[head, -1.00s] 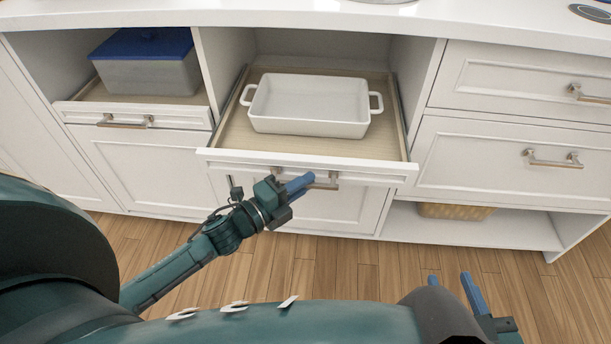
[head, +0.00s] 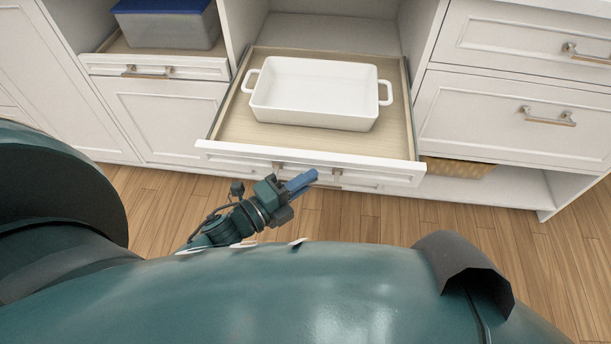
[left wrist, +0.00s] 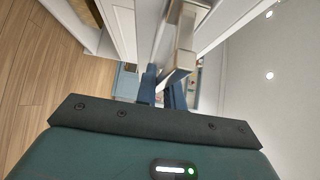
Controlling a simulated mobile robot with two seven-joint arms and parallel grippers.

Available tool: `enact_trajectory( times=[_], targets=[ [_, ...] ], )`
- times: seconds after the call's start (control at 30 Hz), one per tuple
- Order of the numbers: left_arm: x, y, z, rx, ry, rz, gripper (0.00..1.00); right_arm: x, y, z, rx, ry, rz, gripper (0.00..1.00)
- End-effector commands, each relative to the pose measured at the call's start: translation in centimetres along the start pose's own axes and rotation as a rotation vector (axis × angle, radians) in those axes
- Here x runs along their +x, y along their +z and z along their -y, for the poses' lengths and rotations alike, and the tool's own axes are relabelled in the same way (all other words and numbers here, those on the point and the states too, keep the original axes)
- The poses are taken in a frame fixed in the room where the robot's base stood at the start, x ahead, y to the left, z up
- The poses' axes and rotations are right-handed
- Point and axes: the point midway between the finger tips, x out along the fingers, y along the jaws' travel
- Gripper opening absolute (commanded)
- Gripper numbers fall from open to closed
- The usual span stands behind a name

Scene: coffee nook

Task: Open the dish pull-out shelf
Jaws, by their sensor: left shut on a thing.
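The dish pull-out shelf (head: 230,134) is pulled well out of its cabinet bay in the head view. A white rectangular baking dish (head: 315,95) with two side handles sits on it. The shelf's white front has a metal bar handle (head: 279,167). My left gripper (head: 304,182) is at that handle, its blue fingers shut on it. In the left wrist view the fingers (left wrist: 163,88) close around the metal handle (left wrist: 183,45). My right gripper is outside both views.
A neighbouring shelf at the left holds a grey bin with a blue lid (head: 167,22). Closed drawers (head: 510,108) stand at the right, above an open bay with a woven basket (head: 458,167). Wooden floor (head: 400,215) lies clear in front.

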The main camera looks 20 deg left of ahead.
Motion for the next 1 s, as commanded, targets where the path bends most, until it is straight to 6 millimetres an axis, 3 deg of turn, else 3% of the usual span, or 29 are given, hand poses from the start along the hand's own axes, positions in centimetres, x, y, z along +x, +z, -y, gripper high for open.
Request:
enact_trajectory(
  times=[0.23, 0.27, 0.5, 0.87, 1.0],
  targets=[
    [0.0, 0.2, -0.1, 0.002, 0.002, 0.003, 0.0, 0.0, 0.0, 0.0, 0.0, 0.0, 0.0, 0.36],
    [0.0, 0.2, -0.1, 0.002, 0.002, 0.003, 0.12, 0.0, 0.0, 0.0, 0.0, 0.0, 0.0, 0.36],
    [0.0, 0.1, 0.0, 0.001, 0.001, 0.002, 0.31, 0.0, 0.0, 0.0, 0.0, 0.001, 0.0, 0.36],
    [0.0, 0.0, 0.0, 0.0, 0.0, 0.001, 0.32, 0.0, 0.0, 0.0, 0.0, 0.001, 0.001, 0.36],
    [-1.0, 0.0, 0.0, -0.002, 0.001, 0.0, 0.32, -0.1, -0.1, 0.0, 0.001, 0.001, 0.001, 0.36]
  ],
)
